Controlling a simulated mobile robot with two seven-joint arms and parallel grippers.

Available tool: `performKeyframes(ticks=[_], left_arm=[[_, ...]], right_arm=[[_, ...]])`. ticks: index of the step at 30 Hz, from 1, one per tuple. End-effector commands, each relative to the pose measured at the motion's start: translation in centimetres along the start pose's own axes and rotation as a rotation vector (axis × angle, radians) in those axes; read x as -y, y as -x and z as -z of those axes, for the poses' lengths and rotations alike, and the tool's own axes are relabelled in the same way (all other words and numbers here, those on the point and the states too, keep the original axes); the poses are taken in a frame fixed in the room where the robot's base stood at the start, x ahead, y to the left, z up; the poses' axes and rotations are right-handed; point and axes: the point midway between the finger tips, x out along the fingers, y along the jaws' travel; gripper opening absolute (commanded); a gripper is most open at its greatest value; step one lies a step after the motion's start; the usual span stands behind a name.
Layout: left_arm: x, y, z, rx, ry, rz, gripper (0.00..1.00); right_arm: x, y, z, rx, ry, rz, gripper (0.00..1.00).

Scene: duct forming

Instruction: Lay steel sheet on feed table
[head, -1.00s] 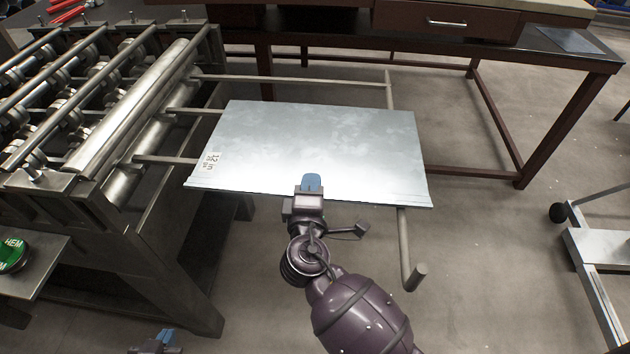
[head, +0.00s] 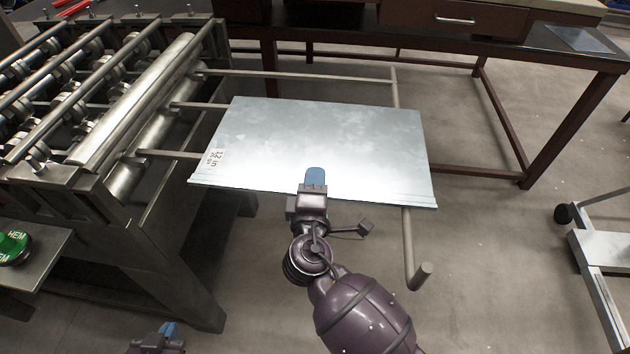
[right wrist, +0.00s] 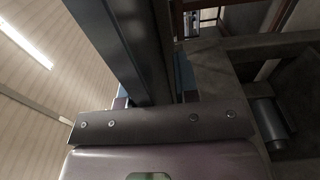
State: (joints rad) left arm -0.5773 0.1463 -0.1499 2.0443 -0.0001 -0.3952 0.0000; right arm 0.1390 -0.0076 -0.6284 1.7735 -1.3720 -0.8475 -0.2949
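The steel sheet (head: 320,140) is a flat, shiny grey rectangle with a paper label near its left front corner. In the head view it lies over the feed table's rails (head: 408,240), in front of the rollers; whether it rests fully on them is hard to see. My right gripper (head: 315,178) is at the middle of its front edge, one blue finger on top, and looks shut on it. The lower finger is hidden. In the right wrist view a dark bar covers most of the fingers. My left gripper (head: 168,330) is low at the left, away from the sheet, its opening unclear.
A dark bench (head: 500,50) runs behind the feed table. A wheeled frame (head: 605,245) is at the right. Floor is clear at the front right.

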Motion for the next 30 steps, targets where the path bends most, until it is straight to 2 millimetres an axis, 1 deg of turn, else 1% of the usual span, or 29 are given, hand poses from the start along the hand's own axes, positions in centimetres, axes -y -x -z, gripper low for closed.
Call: performKeyframes(ticks=[5, 12, 18, 21, 24, 30], left_arm=[[0.0, -0.1, 0.1, -0.002, -0.001, -0.001, 0.0], [-0.1, -0.2, 0.1, -0.002, -0.001, -0.001, 0.0], [-0.1, -0.2, 0.1, -0.002, -0.001, -0.002, 0.0], [-0.1, -0.2, 0.1, -0.002, -0.001, -0.002, 0.0], [-0.1, -0.2, 0.1, -0.003, -0.001, -0.002, 0.0], [-0.1, -0.2, 0.1, -0.003, -0.001, -0.002, 0.0]], right_arm=[[0.2, 2.0, 0.0, -0.001, -0.001, 0.003, 0.29], [0.2, 6.5, -0.1, -0.002, -0.001, 0.003, 0.29], [0.1, 9.4, -0.2, 0.0, 0.0, 0.002, 0.29], [0.1, 10.2, -0.1, -0.001, 0.0, 0.001, 0.29], [0.1, 10.7, -0.1, -0.001, 0.0, 0.0, 0.29], [0.1, 10.8, -0.1, -0.001, 0.0, 0.0, 0.29]])
